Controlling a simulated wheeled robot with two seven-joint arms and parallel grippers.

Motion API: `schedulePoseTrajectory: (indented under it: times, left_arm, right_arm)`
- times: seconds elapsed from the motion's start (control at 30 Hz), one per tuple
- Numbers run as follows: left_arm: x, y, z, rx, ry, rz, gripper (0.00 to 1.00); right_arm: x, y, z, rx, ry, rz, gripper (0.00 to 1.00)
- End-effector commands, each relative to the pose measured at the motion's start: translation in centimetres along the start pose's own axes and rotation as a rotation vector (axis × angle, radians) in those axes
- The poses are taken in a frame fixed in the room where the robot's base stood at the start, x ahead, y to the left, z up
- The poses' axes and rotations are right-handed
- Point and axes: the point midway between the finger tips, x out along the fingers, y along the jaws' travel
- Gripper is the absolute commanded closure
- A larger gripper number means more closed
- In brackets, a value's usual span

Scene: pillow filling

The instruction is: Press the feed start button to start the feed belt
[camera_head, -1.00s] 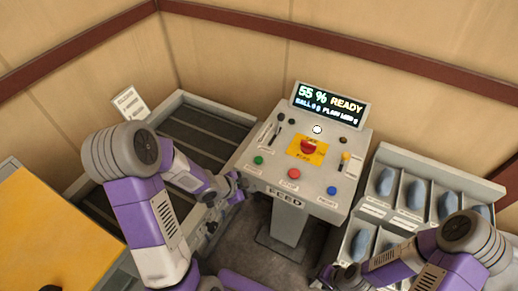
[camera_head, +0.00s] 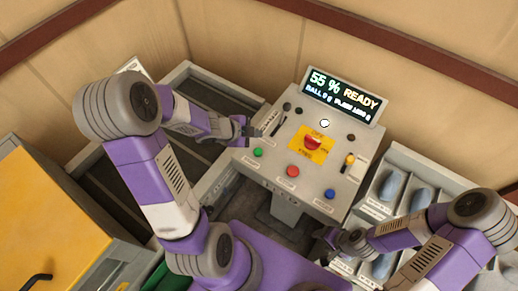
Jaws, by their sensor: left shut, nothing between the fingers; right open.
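The control panel (camera_head: 270,177) stands in the middle of the head view. On its front row are a green button (camera_head: 258,152), a red button (camera_head: 293,171) and a blue button (camera_head: 330,194). Their labels are too small to read. A larger red button (camera_head: 313,142) sits on a yellow plate in the panel's middle. My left gripper (camera_head: 246,130) is shut and empty at the panel's left edge, just behind and left of the green button, apart from it. My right gripper (camera_head: 326,238) is open and empty, low in front of the panel's right side.
A display (camera_head: 341,97) on the panel reads 55 % READY. A dark belt (camera_head: 207,105) in a grey frame lies left of the panel. Bins with blue-grey items (camera_head: 420,198) stand at the right. A yellow-topped box (camera_head: 45,215) is at the left.

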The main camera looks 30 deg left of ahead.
Motion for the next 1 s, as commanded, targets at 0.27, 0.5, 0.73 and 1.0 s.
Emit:
schedulePoseTrajectory:
  times: [0.27, 0.5, 0.73, 1.0]
  left_arm:
    - [0.8, 0.5, 0.5, 0.000, 0.000, 0.000, 1.00]
    - [2.6, 1.9, 1.9, 0.000, 0.000, 0.000, 1.00]
    - [4.6, 3.4, 3.3, 0.000, 0.000, 0.000, 1.00]
    - [6.2, 4.5, 4.5, -0.001, 0.000, 0.001, 1.00]
  right_arm:
    - [1.0, 0.4, -0.1, 0.000, 0.002, 0.000, 0.39]
    - [3.5, 1.3, -0.2, 0.000, 0.002, 0.000, 0.39]
    - [6.4, 2.4, -0.3, 0.000, 0.001, 0.000, 0.39]
    - [8.2, 3.1, -0.4, 0.000, 0.001, 0.000, 0.39]
